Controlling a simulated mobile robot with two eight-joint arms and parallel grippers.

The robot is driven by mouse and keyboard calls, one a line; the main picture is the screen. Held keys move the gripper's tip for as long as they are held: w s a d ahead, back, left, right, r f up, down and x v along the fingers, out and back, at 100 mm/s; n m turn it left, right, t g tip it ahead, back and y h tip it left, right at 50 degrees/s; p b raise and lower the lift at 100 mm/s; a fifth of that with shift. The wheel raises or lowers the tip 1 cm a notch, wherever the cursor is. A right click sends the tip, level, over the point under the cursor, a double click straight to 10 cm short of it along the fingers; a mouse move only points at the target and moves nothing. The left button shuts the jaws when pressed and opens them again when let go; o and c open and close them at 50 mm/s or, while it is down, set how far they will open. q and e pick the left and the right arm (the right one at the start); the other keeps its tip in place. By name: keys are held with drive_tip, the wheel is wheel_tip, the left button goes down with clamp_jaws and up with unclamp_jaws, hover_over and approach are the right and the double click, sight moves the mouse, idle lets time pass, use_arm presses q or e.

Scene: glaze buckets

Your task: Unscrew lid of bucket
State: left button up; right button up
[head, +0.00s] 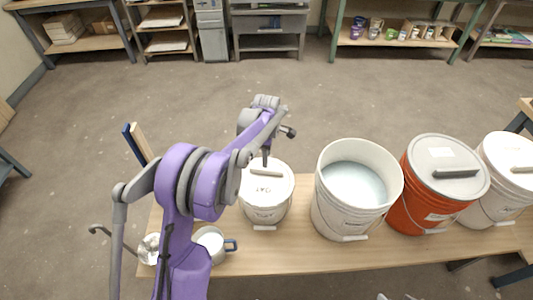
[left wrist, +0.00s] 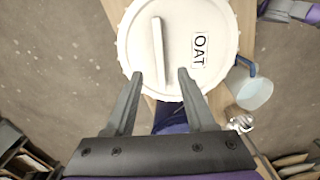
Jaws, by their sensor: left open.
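A white bucket (head: 264,207) with a white lid (head: 277,186) stands on the wooden table, left of the other buckets. The lid is on it and carries a raised bar handle (head: 266,172) and a label reading OAT. In the left wrist view the lid (left wrist: 205,75) fills the upper middle, with its bar handle (left wrist: 158,50) running lengthwise. My left gripper (left wrist: 160,74) is open and empty above the lid, with its fingertips over the near part of the lid and the near end of the handle between them. Contact cannot be told.
To the right stand an open white bucket (head: 330,205) of pale liquid, an orange bucket (head: 412,206) with a grey lid and another white lidded bucket (head: 518,180). A small pot (head: 212,240) with a blue handle stands at the left. The table's front edge (head: 330,265) is bare.

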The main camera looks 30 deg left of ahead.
sight(267, 169)
use_arm(q)
drive_tip(key=shift+f+b, duration=2.4)
drive_tip(key=shift+f, duration=1.6)
clamp_jaws()
drive_tip(key=shift+s, duration=0.1)
